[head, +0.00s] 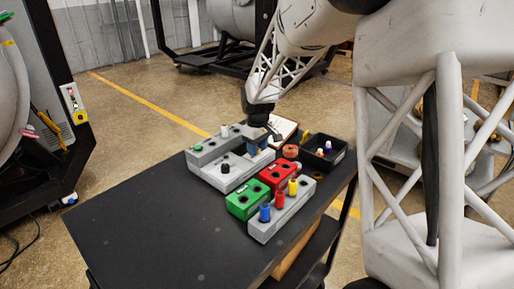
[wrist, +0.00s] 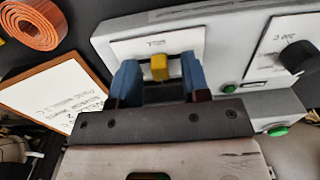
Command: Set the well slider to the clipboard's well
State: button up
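The well slider is a yellow knob (wrist: 159,67) in a white panel (wrist: 140,46) on a grey control box (head: 206,153). The panel bears a small upside-down label. My gripper (wrist: 160,82) has its two blue fingers on either side of the knob, with visible gaps, so it is open. In the head view, my gripper (head: 257,147) is low over the box's right part and hides the knob. The clipboard (wrist: 55,105) lies beside the box at left in the wrist view, its handwriting upside down and only partly legible. It also shows behind my gripper in the head view (head: 284,128).
A black dial (wrist: 297,57) and green buttons are on the same box. A copper coil (wrist: 32,22) lies by the clipboard. Near the box stand a green block (head: 246,200), a red block (head: 277,177), a grey peg rack (head: 283,212) and a black tray (head: 339,156). The table's left is clear.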

jog(key=shift+r, duration=0.1)
jog(key=shift+r, duration=3.85)
jog(key=s+d+r+m+t, duration=0.15)
jog(key=s+d+r, duration=0.25)
jog(key=s, duration=0.7)
jog(key=s+d+r+m, duration=0.3)
jog(key=s+d, duration=0.1)
jog(key=s, duration=0.7)
jog(key=s+d+f+m, duration=0.1)
jog(key=s+d+m, duration=0.1)
jog(key=s, duration=0.9)
jog(key=s+d+f+m+t, duration=0.1)
jog(key=s+d+f+m, duration=0.1)
jog(key=s, duration=0.9)
jog(key=shift+d+f+m, duration=0.25)
jog(key=shift+d+m, duration=0.1)
jog(key=shift+d, duration=0.15)
